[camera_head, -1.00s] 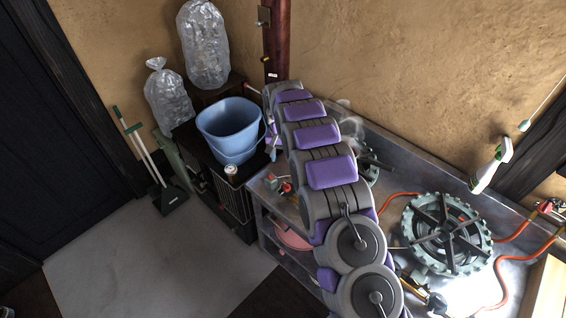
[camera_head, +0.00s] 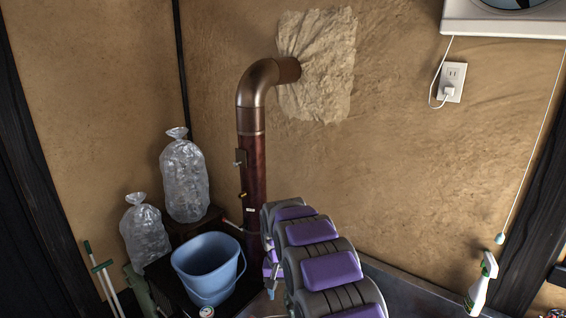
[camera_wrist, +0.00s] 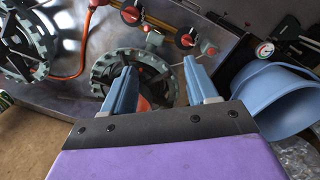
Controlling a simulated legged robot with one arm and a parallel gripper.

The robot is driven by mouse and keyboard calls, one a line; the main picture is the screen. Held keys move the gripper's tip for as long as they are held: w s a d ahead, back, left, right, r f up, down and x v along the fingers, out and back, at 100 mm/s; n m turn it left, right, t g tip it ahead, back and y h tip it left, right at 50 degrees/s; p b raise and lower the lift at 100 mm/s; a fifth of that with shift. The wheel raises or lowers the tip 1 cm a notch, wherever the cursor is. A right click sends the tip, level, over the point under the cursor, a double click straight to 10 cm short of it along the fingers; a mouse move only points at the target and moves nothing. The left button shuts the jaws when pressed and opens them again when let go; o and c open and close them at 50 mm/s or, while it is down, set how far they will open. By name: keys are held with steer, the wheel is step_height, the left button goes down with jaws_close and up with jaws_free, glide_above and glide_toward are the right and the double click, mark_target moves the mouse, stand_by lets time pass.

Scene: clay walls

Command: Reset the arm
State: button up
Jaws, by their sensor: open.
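My gripper shows in the wrist view (camera_wrist: 160,88). Its two blue fingers are spread apart with nothing held between them. Beyond them is a gas burner ring (camera_wrist: 150,75) on a metal counter. In the head view my grey and purple arm reaches from the bottom edge towards the corner by the pipe; the gripper's end is mostly hidden behind the arm links there.
A blue bucket (camera_head: 208,268) stands left of my arm; it also shows in the wrist view (camera_wrist: 285,95). Clear bags (camera_head: 185,180) stand behind it. A brown pipe (camera_head: 252,170) rises by the wall.

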steer(key=s+d+r+b, duration=0.1)
steer(key=s+d+r, duration=0.25)
steer(key=s, duration=0.35)
steer(key=s+d+r, duration=0.3)
steer(key=s+d, duration=0.1)
steer(key=s, duration=0.4)
steer(key=s+d+r+b, duration=0.1)
steer(key=s+d+r, duration=0.25)
steer(key=s, duration=0.35)
steer(key=s+d+f+b, duration=0.1)
steer(key=s, duration=1)
steer(key=s+d+f+g, duration=0.1)
steer(key=s+d, duration=0.1)
steer(key=s, duration=0.9)
steer(key=shift+s+d+f+n+y+b, duration=0.2)
steer(key=shift+s+n+y+b, duration=0.1)
steer(key=shift+n+b, duration=0.1)
steer(key=shift+w, duration=0.1)
